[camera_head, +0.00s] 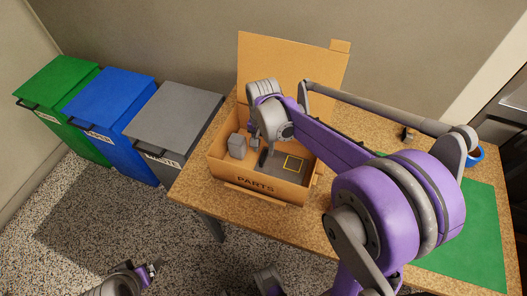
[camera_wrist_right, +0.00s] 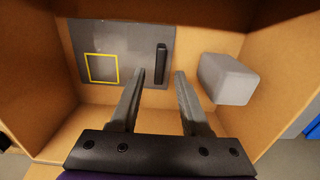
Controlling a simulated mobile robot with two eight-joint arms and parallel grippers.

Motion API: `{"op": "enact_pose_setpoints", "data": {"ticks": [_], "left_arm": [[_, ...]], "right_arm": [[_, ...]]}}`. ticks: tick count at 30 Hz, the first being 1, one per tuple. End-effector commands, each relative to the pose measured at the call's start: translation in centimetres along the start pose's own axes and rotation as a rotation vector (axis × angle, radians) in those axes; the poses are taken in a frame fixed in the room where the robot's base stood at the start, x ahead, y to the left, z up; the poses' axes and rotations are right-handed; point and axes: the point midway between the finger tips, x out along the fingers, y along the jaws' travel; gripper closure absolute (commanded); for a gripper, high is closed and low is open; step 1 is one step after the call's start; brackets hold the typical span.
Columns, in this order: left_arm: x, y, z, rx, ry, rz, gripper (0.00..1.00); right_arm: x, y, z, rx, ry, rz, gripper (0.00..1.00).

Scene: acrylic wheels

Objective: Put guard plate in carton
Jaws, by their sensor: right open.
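The carton (camera_head: 222,171), an open cardboard box marked PARTS with its lid flap raised, stands on the table. The guard plate, a flat grey plate (camera_head: 287,165) with a yellow square outline, lies on the carton's floor. In the right wrist view the plate (camera_wrist_right: 128,45) shows a black handle bar (camera_wrist_right: 161,65). My right gripper (camera_wrist_right: 160,73) is open and empty over the carton, its fingers apart near the handle. In the head view my arm hides part of the plate. My left gripper (camera_head: 150,270) is low at the bottom left, away from the table; its jaws are unclear.
A light grey block (camera_head: 237,146) sits in the carton beside the plate. Green (camera_head: 58,82), blue (camera_head: 108,102) and grey bins (camera_head: 172,120) stand left of the table. A green mat (camera_head: 480,230) and blue tape roll (camera_head: 475,153) lie on the table's right side.

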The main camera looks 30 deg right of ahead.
Motion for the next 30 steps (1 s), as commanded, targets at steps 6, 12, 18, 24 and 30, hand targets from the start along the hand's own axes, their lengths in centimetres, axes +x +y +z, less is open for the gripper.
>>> {"op": "enact_pose_setpoints", "data": {"ticks": [6, 12, 18, 24, 30], "left_arm": [[-0.6, 0.0, -0.4, 0.000, 0.002, 0.000, 0.15], [-0.9, 0.0, -0.6, 0.000, 0.003, 0.000, 0.15], [-0.9, 0.0, -0.6, 0.000, 0.004, 0.000, 0.15], [-0.9, 0.0, -0.6, 0.000, 0.004, 0.000, 0.15], [-0.9, 0.0, -0.6, 0.000, 0.004, 0.000, 0.15]], "right_arm": [[-5.0, 0.0, 0.0, 0.000, 0.000, 0.000, 0.53], [-7.9, 0.0, 0.0, 0.000, 0.000, 0.000, 0.53], [-8.8, 0.0, 0.0, 0.000, 0.000, 0.000, 0.53], [-8.8, 0.0, 0.0, 0.000, 0.000, 0.000, 0.53], [-8.8, 0.0, 0.0, 0.000, 0.000, 0.000, 0.53]]}}
